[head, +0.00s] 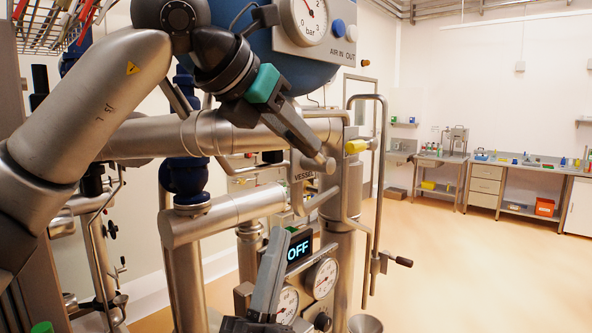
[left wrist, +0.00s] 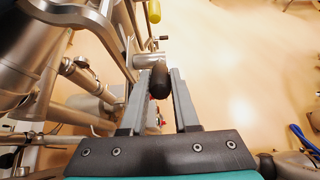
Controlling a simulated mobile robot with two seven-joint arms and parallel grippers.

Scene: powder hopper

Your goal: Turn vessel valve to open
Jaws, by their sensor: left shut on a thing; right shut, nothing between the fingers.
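The vessel valve, marked by a VESSEL label (head: 304,175), sits on the steel pipework in the middle of the head view. My left gripper (head: 322,163) reaches down to it from the upper left. In the left wrist view, my left gripper (left wrist: 162,75) has its fingers on either side of a dark rounded handle grip (left wrist: 160,83), and it is shut on it. In the head view the fingers hide most of the handle. My right gripper (head: 280,235) is low in the middle, pointing up, shut and empty, in front of the OFF display.
A lit OFF display (head: 300,249) and round gauges (head: 321,278) stand below the valve. A yellow handle (head: 356,146) and a tall bent steel pipe (head: 381,170) are close on the right. A blue vessel (head: 265,50) is above. Open floor (head: 450,260) lies to the right.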

